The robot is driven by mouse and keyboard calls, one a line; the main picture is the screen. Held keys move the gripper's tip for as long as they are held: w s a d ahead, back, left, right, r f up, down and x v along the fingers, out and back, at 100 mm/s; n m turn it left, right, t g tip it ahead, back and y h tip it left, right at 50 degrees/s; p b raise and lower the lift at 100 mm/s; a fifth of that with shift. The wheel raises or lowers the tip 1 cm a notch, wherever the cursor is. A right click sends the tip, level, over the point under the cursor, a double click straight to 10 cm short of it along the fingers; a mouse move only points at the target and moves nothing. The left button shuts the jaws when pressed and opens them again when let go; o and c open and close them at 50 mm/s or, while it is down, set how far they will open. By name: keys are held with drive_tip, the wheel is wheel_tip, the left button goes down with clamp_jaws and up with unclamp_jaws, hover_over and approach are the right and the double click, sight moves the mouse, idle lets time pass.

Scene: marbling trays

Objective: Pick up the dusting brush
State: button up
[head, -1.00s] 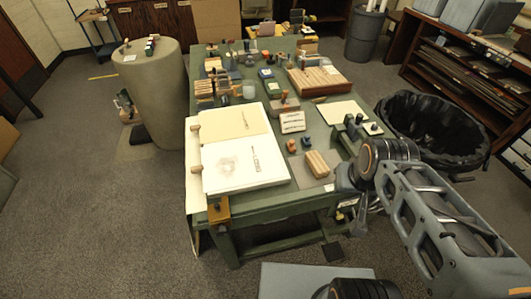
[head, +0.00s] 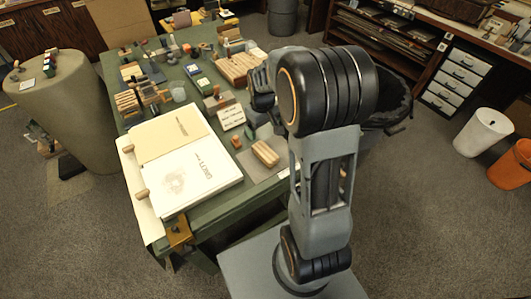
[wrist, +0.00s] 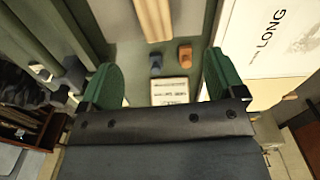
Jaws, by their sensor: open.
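I cannot single out the dusting brush with certainty in these views. My gripper (wrist: 163,82) is open and empty, its two green finger pads spread apart above the table. Between and beyond the pads the wrist view shows a small orange piece (wrist: 186,53), a small blue piece (wrist: 155,64) and a white block with printed lines (wrist: 169,90). A pale wooden ridged block (wrist: 154,20) lies at the top of that view, on a grey mat. In the head view this wooden block (head: 265,153) lies near the table's right edge. My arm hides part of the table there.
The green table (head: 219,198) has an open book (head: 200,170) on its near left part. Printing blocks, a wooden rack (head: 238,68) and jars crowd its far half. A black-lined bin (head: 395,120) stands at right. A pedestal (head: 70,125) stands at left.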

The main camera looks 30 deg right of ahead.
hover_over(265, 151)
wheel_tip(265, 151, down, 9)
drive_tip(key=shift+w+f, duration=0.1)
drive_tip(key=shift+f+p, duration=0.8)
drive_tip(key=shift+f, duration=2.25)
drive_tip(key=shift+c, duration=0.4)
drive_tip(key=c, duration=0.9)
